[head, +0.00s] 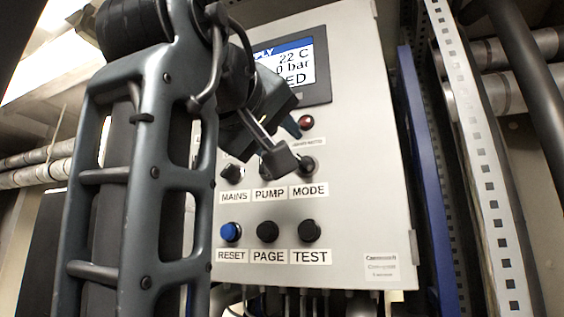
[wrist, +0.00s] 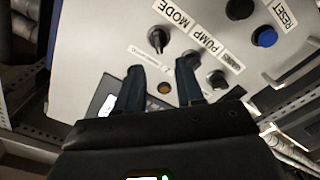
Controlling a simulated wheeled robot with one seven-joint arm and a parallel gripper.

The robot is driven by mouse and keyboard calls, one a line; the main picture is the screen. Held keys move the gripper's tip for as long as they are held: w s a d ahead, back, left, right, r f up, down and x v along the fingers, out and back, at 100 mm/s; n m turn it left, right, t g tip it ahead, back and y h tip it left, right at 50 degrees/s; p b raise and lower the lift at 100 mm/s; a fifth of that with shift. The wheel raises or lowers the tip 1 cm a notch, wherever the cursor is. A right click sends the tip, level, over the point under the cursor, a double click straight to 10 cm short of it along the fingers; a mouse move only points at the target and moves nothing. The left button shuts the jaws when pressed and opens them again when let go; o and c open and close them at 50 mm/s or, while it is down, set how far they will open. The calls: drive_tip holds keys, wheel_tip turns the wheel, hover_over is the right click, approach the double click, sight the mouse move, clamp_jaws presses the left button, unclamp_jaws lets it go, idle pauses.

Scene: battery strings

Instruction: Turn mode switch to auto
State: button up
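The MODE switch (head: 307,165) is a black rotary knob above the MODE label (head: 309,191) on the light grey panel. In the wrist view the MODE switch (wrist: 157,39) is upper centre, beyond the fingertips, with a pale mark on its handle. My gripper (head: 291,143) is open in front of the panel, close to the switch. One finger covers part of the PUMP switch in the head view. In the wrist view my gripper (wrist: 161,68) has two dark fingers apart, with nothing held. I cannot tell whether either finger touches the panel. The switch's position words are too small to read.
The PUMP switch (wrist: 191,58) and MAINS switch (wrist: 217,79) stand beside MODE. A lamp (head: 305,122) is above MODE. Below are the blue RESET button (head: 230,232), black PAGE button (head: 267,232) and black TEST button (head: 309,231). A display (head: 296,67) is above. A perforated rail (head: 477,130) stands right.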

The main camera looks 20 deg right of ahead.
sight(299, 159)
drive_tip(key=shift+p+x, duration=1.1)
drive_tip(key=shift+x, duration=2.75)
clamp_jaws()
